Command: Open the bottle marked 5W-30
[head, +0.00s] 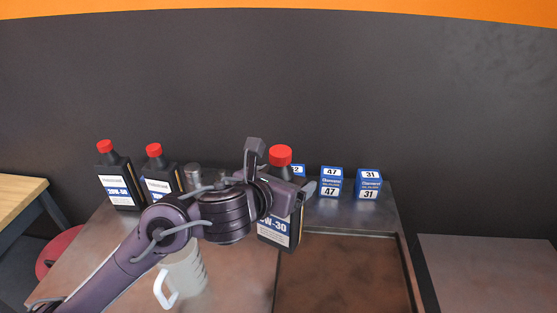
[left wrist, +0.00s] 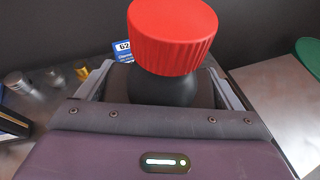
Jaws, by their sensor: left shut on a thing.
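The bottle whose label shows "W-30" (head: 278,232) is dark with a red cap (head: 280,155). It stands on the workbench at the left edge of the brown tray area. The first character of its label is hidden by my arm. My left gripper (head: 283,180) is shut on the bottle's upper body, below the cap. In the left wrist view, the red ribbed cap (left wrist: 172,35) sits on the black neck (left wrist: 162,88), with a finger on either side. The cap is on the bottle. My right gripper is not in view.
Two other red-capped bottles, one marked 20W-50 (head: 118,187) and one half hidden (head: 157,170), stand at the left. A pale mug (head: 190,272) stands in front. Boxes marked 47 (head: 331,182) and 31 (head: 369,184) stand behind right. The brown tray (head: 345,275) is empty where visible.

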